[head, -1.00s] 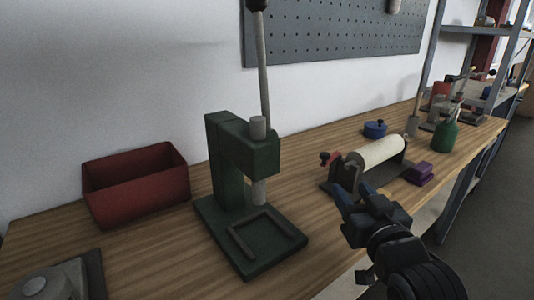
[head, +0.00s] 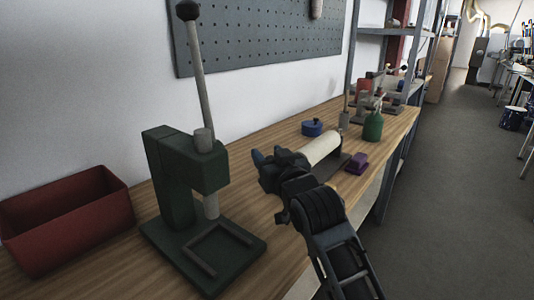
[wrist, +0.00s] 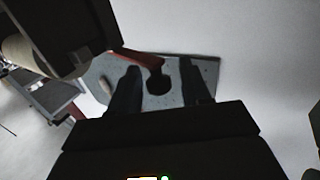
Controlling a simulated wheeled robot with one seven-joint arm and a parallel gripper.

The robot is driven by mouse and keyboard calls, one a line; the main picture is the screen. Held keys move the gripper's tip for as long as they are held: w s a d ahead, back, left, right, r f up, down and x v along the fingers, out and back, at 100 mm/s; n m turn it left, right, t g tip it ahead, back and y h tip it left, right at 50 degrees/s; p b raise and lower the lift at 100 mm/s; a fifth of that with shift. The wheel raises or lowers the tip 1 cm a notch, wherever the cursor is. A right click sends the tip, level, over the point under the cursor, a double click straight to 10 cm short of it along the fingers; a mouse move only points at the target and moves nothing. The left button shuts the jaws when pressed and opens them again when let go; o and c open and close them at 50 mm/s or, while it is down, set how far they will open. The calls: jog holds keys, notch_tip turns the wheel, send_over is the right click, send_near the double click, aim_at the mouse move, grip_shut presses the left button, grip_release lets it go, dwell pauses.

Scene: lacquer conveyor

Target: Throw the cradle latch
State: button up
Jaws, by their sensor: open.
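The cradle holds a cream roller (head: 322,147) on the bench; the roller also shows at the upper left of the wrist view (wrist: 17,50). The cradle's dark end plate (wrist: 65,30) is near the camera there. The latch is a red lever (wrist: 140,58) with a black knob (wrist: 158,84). My gripper (head: 267,158) is at the cradle's left end and hides the latch in the head view. In the wrist view its two fingers (wrist: 160,80) are apart, and the knob appears in the gap between them. I cannot tell whether either finger touches it.
A green press (head: 178,180) with a tall lever stands left of my gripper, and a red bin (head: 70,225) is further left. A blue round container (head: 312,127), a green bottle (head: 373,126) and purple blocks (head: 357,163) are near the cradle. A pegboard (head: 260,40) hangs behind.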

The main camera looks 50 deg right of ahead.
jog(key=shift+w+d, duration=0.25)
jog(key=shift+w, duration=0.25)
grip_shut()
dwell(0.3)
